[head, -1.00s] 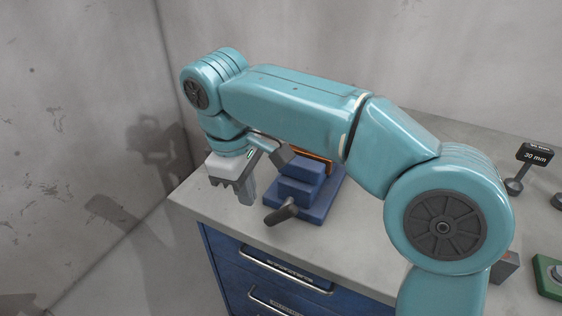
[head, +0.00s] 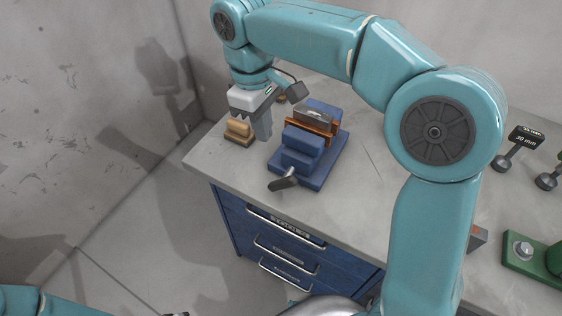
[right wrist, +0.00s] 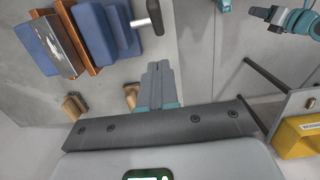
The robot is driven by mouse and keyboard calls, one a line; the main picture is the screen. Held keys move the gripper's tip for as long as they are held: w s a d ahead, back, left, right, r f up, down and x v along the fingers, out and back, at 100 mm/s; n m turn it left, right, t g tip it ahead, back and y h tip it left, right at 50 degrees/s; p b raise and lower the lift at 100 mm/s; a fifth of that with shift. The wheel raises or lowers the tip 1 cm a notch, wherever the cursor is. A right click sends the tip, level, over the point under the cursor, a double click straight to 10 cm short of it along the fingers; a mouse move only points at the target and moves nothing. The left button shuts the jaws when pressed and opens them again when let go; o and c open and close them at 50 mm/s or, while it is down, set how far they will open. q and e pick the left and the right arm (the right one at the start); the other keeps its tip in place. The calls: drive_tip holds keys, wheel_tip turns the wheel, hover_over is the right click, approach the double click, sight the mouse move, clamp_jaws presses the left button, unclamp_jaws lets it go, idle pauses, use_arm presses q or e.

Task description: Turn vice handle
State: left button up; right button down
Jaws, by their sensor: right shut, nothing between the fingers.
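The blue vice (head: 297,157) stands on the grey bench top. A grey metal block (head: 314,115) sits between its orange jaws. Its dark handle (head: 284,180) sticks out at the front, near the bench edge; the handle also shows at the top of the right wrist view (right wrist: 154,16). My right gripper (head: 265,133) points down, shut and empty, left of the vice and apart from the handle. In the right wrist view its closed fingers (right wrist: 159,72) are below the handle in the picture. My left gripper (right wrist: 262,13) is small at the top right there; its jaw state is unclear.
Dark gauges with a 30 mm sign (head: 525,136) and a green device (head: 535,255) are on the right. Blue drawers (head: 275,235) are below the bench front. Walls stand behind and left.

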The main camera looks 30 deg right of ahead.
approach(282, 180)
wheel_tip(282, 180, down, 3)
drive_tip(key=w+a, duration=0.1)
drive_tip(key=w, duration=0.2)
drive_tip(key=s+f, duration=0.1)
drive_tip(key=s+d+f, duration=0.1)
drive_tip(key=shift+s+b, duration=0.3)
drive_tip(key=shift+s, duration=0.1)
drive_tip(key=shift+s+d+f, duration=0.1)
drive_tip(key=shift+s+f, duration=0.05)
drive_tip(key=shift+f, duration=0.1)
